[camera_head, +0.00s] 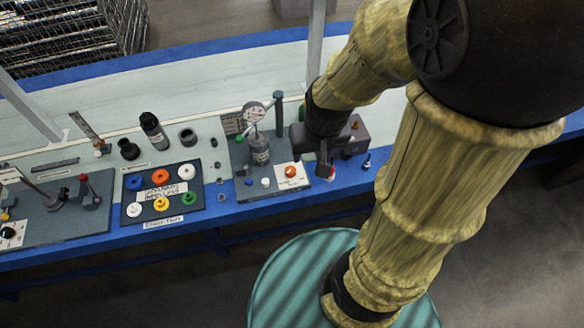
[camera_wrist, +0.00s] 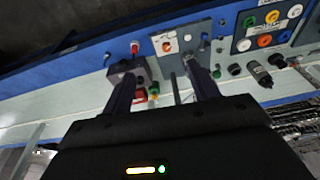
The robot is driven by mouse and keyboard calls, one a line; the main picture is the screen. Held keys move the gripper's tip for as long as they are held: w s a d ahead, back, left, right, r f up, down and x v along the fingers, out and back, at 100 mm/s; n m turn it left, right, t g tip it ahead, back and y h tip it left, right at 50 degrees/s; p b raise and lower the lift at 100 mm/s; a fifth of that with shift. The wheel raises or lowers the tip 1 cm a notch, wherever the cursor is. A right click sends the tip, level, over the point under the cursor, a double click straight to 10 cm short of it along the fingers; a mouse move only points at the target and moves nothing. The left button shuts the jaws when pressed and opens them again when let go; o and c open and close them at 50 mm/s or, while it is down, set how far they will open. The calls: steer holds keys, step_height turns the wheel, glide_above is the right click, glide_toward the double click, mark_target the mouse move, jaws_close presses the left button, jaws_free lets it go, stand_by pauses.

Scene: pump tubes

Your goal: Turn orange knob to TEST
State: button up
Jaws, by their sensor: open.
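The orange knob (camera_head: 291,171) sits on a small white label plate at the front of a grey pump panel (camera_head: 262,191). In the wrist view the orange knob (camera_wrist: 166,46) shows beyond the fingertips, roughly between their lines. My gripper (camera_head: 312,158) is just behind and right of the knob in the head view, apart from it. In the wrist view the two fingers of my gripper (camera_wrist: 158,68) are spread, with nothing between them. The label's writing is too small to read.
A pressure gauge (camera_head: 254,112) on a grey cylinder stands behind the knob. A dark box (camera_head: 354,138) is close to the right of my gripper. A board of coloured rings (camera_head: 160,176) lies to the left. A red-topped item (camera_wrist: 135,47) is near the knob.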

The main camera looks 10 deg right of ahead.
mark_target(291, 170)
steer(key=w+d+f+m+g+y+b, duration=0.1)
steer(key=w+d+f+m+y, duration=0.1)
steer(key=w+f+m, duration=0.7)
steer(key=w+d+f+m+y+b, duration=0.1)
steer(key=w+d+f+m, duration=0.4)
steer(key=w+f+m, duration=0.5)
step_height(291, 170, down, 4)
steer(key=shift+w+r+m+g+y, duration=0.2)
steer(key=shift+w+m+g+y, duration=0.15)
steer(key=shift+y, duration=0.35)
steer(key=p+x, duration=0.1)
steer(key=x, duration=1.6)
steer(key=shift+s+a+f, duration=0.1)
steer(key=shift+a+f, duration=0.05)
steer(key=shift+f, duration=0.05)
steer(key=c, duration=1)
